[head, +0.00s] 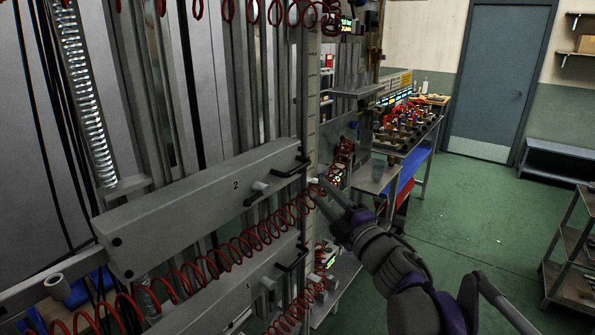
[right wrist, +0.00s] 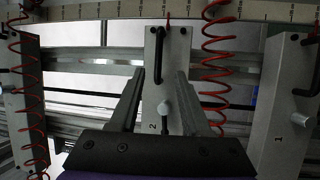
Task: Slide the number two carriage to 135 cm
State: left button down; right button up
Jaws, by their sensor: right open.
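The number two carriage (head: 200,205) is a long grey beam marked "2" across the vertical rails in the head view. It carries a light knob (head: 258,187) and a black bar handle (head: 290,171) near its right end. A vertical scale (head: 310,105) runs beside that end; I cannot read its figures. My right gripper (head: 319,190) is open and empty, just right of the handle in the head view. In the right wrist view the number two carriage (right wrist: 166,80) shows beyond and between the open fingers (right wrist: 160,88). My left gripper is out of view.
The number one carriage (head: 235,290) lies just below, with a similar handle. Red coiled cords (head: 215,262) hang across the front of the carriages. A cluttered bench (head: 405,135) stands behind right, and a shelf rack (head: 570,250) at far right. Green floor (head: 460,215) between is clear.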

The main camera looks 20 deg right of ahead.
aim_at(299, 170)
jog(key=shift+n, duration=0.3)
jog(key=x, duration=0.3)
jog(key=p+x, duration=0.1)
jog(key=x, duration=0.7)
jog(key=shift+a+r+p, duration=0.1)
jog(key=shift+a+p, duration=0.2)
jog(key=shift+p, duration=0.05)
jog(key=shift+s, duration=0.1)
grip_shut()
dwell(0.5)
